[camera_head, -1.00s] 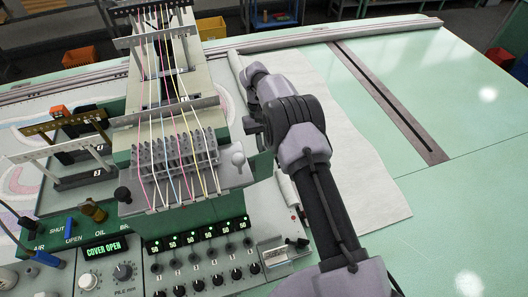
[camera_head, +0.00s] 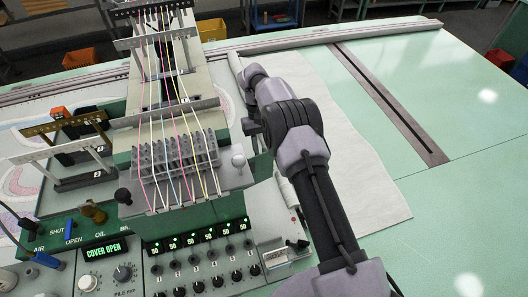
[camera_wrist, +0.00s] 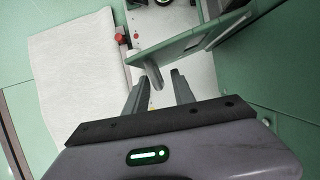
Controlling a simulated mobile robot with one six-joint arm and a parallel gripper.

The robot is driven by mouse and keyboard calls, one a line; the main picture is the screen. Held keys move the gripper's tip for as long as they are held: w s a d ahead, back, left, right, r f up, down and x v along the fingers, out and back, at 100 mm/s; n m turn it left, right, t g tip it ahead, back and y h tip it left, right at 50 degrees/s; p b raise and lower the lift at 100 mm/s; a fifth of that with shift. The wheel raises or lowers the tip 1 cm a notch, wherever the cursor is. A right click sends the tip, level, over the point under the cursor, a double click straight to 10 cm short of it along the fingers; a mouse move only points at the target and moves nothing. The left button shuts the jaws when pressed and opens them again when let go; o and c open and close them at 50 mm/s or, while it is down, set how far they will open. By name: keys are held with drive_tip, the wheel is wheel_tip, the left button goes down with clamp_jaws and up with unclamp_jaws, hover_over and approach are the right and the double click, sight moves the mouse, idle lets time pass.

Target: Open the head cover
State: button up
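In the wrist view a green panel (camera_wrist: 185,42), apparently the head cover, stands out at an angle beside the green machine head. A short grey handle-like bar (camera_wrist: 153,74) points from it toward my gripper. My gripper (camera_wrist: 161,77) is open, its two fingers apart on either side of the bar's end; I cannot tell whether they touch it. In the head view the green machine head (camera_head: 200,212) carries tensioners and coloured yarns, and my arm reaches to its right side. The cover and my fingers cannot be made out there. The display (camera_head: 102,249) reads COVER OPEN.
White cloth (camera_head: 345,150) covers the table right of the head. A slotted dark rail (camera_head: 390,105) lies farther right, with clear green table around it. A control panel with several knobs (camera_head: 195,287) is at the front. A red button (camera_wrist: 119,38) shows near the cloth.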

sight(264, 148)
wheel_tip(264, 148, up, 4)
drive_tip(key=shift+f, duration=0.1)
drive_tip(key=s+d+b, duration=0.2)
drive_tip(key=s, duration=1.3)
drive_tip(key=shift+s+d+r, duration=0.3)
drive_tip(key=w+d+r+p, duration=0.1)
drive_tip(key=d+r+p, duration=0.2)
drive_tip(key=r+p, duration=0.5)
drive_tip(key=w+d+r+p, duration=0.2)
drive_tip(key=d+r+p, duration=0.2)
drive_tip(key=r+p, duration=0.5)
wheel_tip(264, 148, up, 3)
drive_tip(key=shift+w+f, duration=0.15)
drive_tip(key=shift+f, duration=0.05)
